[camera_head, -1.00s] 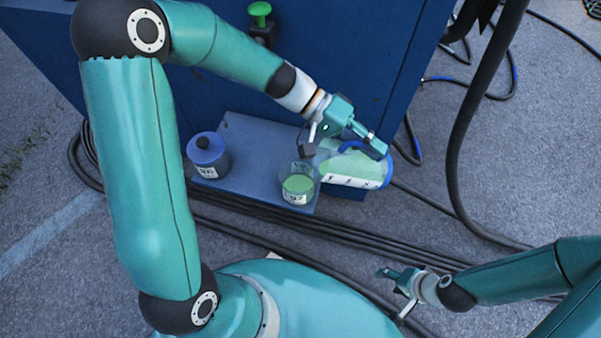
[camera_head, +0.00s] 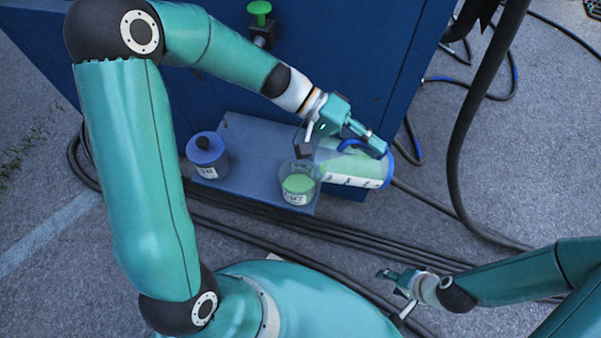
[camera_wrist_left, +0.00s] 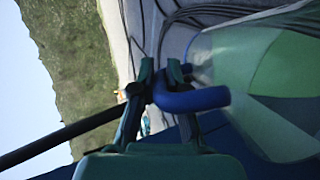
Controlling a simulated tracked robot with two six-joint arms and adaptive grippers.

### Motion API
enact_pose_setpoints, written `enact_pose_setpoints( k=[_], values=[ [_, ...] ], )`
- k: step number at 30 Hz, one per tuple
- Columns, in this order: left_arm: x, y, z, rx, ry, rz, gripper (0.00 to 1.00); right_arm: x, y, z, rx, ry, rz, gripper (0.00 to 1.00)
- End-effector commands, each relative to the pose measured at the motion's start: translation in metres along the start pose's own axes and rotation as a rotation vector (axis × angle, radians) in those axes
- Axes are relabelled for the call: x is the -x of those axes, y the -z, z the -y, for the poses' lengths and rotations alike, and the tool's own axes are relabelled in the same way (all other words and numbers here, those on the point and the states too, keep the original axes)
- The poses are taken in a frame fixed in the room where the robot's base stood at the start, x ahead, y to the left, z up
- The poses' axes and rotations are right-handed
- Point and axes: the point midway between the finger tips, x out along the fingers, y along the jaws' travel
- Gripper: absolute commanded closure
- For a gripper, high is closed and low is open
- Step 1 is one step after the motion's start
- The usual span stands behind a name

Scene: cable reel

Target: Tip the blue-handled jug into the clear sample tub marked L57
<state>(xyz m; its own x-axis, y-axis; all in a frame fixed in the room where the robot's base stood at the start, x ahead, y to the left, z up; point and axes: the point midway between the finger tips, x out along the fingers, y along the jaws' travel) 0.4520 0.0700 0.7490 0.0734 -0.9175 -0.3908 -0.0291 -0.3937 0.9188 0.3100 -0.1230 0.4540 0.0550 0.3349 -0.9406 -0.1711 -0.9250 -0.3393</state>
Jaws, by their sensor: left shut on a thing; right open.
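My left gripper (camera_head: 372,143) is shut on the blue handle, which shows in the left wrist view (camera_wrist_left: 192,100). The clear tub (camera_head: 298,184) stands upright on the shelf left of the jug, with green liquid inside. Its label seems to end in 7; the rest is hard to read. My right gripper (camera_head: 390,279) is open and empty, low at the right, away from the jug.
A green knob (camera_head: 260,10) is on the blue cabinet behind. Black cables (camera_head: 330,235) run along the ground in front of the shelf.

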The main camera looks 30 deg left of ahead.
Motion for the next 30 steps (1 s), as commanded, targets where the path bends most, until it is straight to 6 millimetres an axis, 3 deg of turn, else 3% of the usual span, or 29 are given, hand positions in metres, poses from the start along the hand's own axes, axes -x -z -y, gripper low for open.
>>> enact_pose_setpoints(
  k=[30],
  values=[
    [0.014, -0.003, -0.010, -0.018, -0.044, -0.011, 1.00, -0.005, 0.000, -0.002, 0.000, 0.000, 0.000, 0.44]
  ],
)
